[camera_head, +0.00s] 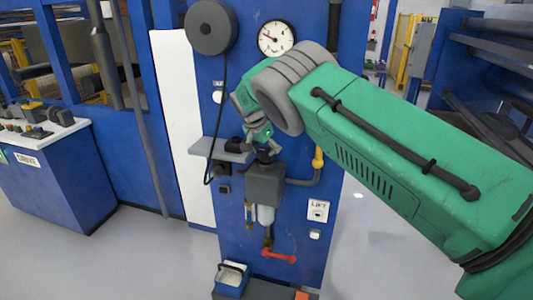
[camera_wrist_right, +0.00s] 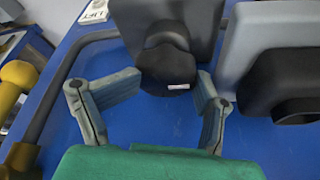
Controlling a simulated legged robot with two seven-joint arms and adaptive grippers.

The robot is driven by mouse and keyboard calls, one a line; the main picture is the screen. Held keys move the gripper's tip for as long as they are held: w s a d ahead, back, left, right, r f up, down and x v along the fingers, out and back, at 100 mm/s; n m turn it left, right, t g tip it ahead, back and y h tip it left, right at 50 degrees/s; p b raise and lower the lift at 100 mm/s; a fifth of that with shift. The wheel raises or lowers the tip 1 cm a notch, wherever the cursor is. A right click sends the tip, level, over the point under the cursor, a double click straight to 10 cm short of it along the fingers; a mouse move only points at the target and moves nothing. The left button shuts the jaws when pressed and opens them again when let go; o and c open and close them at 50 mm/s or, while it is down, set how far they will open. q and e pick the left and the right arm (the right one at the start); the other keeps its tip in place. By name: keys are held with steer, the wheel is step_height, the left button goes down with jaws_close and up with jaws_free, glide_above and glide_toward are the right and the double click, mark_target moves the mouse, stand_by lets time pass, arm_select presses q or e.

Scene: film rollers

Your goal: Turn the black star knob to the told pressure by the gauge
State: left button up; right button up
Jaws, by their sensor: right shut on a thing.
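The black star knob (camera_wrist_right: 166,68) sits on top of the grey regulator block (camera_head: 265,184) on the blue panel; it also shows in the head view (camera_head: 266,156), partly covered by my gripper. My right gripper (camera_head: 262,144) comes down on the knob from above. In the wrist view its two fingers (camera_wrist_right: 169,82) are on either side of the knob, shut on it. The round white pressure gauge (camera_head: 276,38) is higher on the panel. My left gripper is not in view.
A grey shelf (camera_head: 222,150) with a dark horn-like part sticks out left of the knob. A yellow fitting (camera_head: 318,158) and pipe are at the right. A red lever (camera_head: 279,256) is below. Open floor lies to the left.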

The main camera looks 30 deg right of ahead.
steer(key=shift+w+a+r, duration=0.1)
steer(key=shift+w+r, duration=0.05)
steer(key=shift+w, duration=0.15)
steer(key=o, duration=0.6)
steer(key=shift+o, duration=0.2)
steer(key=shift+w, duration=0.1)
steer(key=shift+a+r, duration=0.1)
steer(key=shift+r, duration=0.3)
steer(key=v, duration=0.6)
steer(key=shift+a+r, duration=0.25)
